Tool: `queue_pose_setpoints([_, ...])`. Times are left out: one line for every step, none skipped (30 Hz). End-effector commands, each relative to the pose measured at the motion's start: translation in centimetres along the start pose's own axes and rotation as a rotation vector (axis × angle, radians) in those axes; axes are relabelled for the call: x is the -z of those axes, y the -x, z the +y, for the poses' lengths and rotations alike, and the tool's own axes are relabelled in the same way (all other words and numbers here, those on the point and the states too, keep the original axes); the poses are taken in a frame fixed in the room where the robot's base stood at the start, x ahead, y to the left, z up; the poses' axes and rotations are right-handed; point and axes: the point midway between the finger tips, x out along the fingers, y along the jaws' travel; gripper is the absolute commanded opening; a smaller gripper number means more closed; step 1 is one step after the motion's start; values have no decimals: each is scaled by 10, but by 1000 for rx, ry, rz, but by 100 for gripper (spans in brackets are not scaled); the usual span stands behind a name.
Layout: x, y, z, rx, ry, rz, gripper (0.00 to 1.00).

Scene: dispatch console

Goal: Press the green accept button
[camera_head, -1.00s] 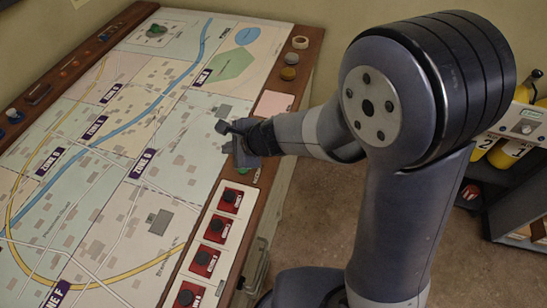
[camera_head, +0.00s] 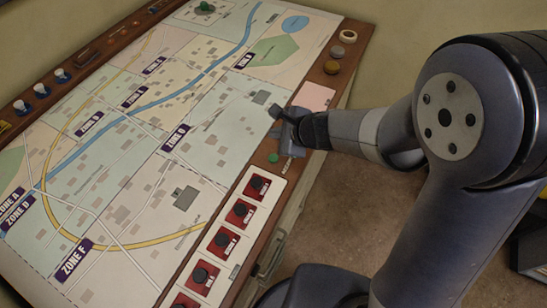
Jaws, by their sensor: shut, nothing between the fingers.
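The green accept button (camera_head: 272,158) sits on the console's right wooden edge, just above the column of red-plated switches. My gripper (camera_head: 275,112) is shut and empty. It appears over the edge of the map beside a pink card, above and slightly right of the green button in the picture. A gap shows between the gripper and the button. I cannot tell the gripper's exact height above the console.
Several black knobs on red plates (camera_head: 239,213) run down the right edge. Another green-topped piece (camera_head: 204,8) stands at the map's far end. The map (camera_head: 150,150) is mostly flat and clear.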

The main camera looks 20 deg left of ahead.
Motion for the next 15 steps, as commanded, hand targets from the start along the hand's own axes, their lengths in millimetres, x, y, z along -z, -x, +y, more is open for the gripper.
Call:
queue_pose_setpoints([5, -6, 5, -1, 0, 0, 0])
queue_pose_setpoints([6, -8, 6, -1, 0, 1, 0])
queue_pose_setpoints([9, -12, 9, -1, 0, 1, 0])
queue_pose_setpoints([11, -14, 11, -1, 0, 1, 0])
queue_pose_setpoints([13, -17, 13, -1, 1, 1, 0])
queue_pose_setpoints([16, -21, 16, -1, 0, 1, 0])
queue_pose_setpoints([18, -24, 18, -1, 0, 0, 0])
queue_pose_setpoints([20, -27, 20, -1, -1, 1, 0])
queue_pose_setpoints([23, -31, 23, -1, -1, 1, 0])
queue_pose_setpoints([25, -34, 26, -1, -1, 1, 0])
queue_pose_setpoints([28, -38, 28, -1, 0, 1, 0])
queue_pose_setpoints([30, -42, 31, -1, 0, 1, 0])
queue_pose_setpoints([32, -44, 32, -1, 0, 1, 0])
queue_pose_setpoints([34, -46, 34, -1, 1, 0, 0])
queue_pose_setpoints([36, -49, 36, 0, 1, 0, 0])
